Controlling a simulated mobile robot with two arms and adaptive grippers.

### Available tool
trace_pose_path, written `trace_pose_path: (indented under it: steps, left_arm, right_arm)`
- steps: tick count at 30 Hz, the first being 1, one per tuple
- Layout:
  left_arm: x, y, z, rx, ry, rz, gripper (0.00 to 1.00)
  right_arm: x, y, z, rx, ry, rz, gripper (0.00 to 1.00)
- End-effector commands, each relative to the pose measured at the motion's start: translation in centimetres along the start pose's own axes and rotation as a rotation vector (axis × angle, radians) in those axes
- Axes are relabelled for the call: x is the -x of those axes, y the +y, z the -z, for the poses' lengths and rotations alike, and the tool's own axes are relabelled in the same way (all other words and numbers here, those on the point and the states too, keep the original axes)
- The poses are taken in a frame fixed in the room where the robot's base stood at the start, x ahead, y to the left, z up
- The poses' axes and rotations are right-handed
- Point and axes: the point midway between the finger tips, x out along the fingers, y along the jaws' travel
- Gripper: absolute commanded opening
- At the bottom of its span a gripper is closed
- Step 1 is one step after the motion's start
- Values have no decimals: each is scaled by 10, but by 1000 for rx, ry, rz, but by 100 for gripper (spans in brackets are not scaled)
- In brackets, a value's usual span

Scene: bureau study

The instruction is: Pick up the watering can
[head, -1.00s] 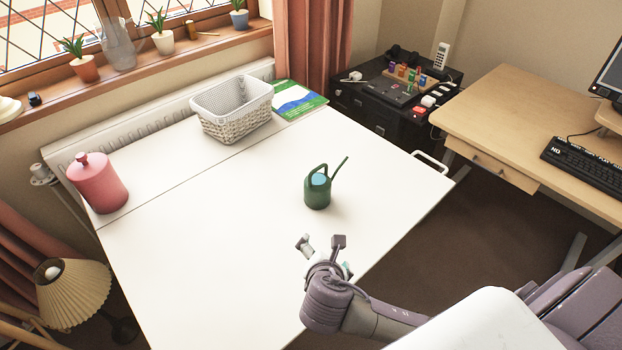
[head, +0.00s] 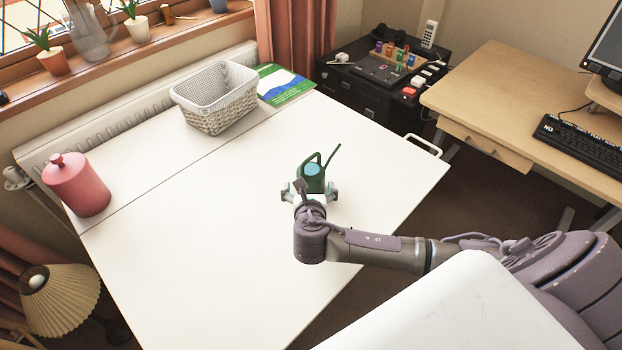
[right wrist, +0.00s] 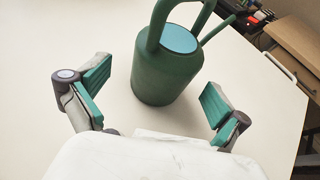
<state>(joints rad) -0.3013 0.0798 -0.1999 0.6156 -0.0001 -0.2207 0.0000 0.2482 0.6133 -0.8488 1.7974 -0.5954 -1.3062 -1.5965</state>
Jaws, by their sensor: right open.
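The green watering can (head: 314,177) stands upright on the white table (head: 230,230), with its handle up and its thin spout pointing to the upper right. In the right wrist view the can (right wrist: 165,75) stands just ahead of the fingers, between their lines. My right gripper (head: 310,192) is open at the near side of the can. In the right wrist view, the open fingers of this gripper (right wrist: 155,100) lie left and right of the can, with a gap on each side. The can's lower front is partly hidden by the gripper in the head view. My left gripper is not in view.
A white basket (head: 215,98), a green and blue book (head: 283,85) and a pink lidded jar (head: 77,185) stand along the table's far side. A wooden desk (head: 490,90) with a keyboard (head: 580,145) is at the right. The table around the can is clear.

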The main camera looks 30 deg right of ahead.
Motion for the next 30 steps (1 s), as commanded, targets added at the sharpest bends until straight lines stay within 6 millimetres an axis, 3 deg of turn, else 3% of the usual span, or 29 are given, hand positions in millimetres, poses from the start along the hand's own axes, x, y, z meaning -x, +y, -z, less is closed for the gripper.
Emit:
trace_pose_path:
  steps: [9,17,30]
  left_arm:
    - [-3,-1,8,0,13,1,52]
    - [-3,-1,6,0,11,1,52]
    - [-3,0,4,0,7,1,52]
  right_arm:
    - [-43,-5,-2,0,0,3,100]
    - [-45,-5,-2,-1,1,2,100]
    - [-45,-5,-2,0,0,2,28]
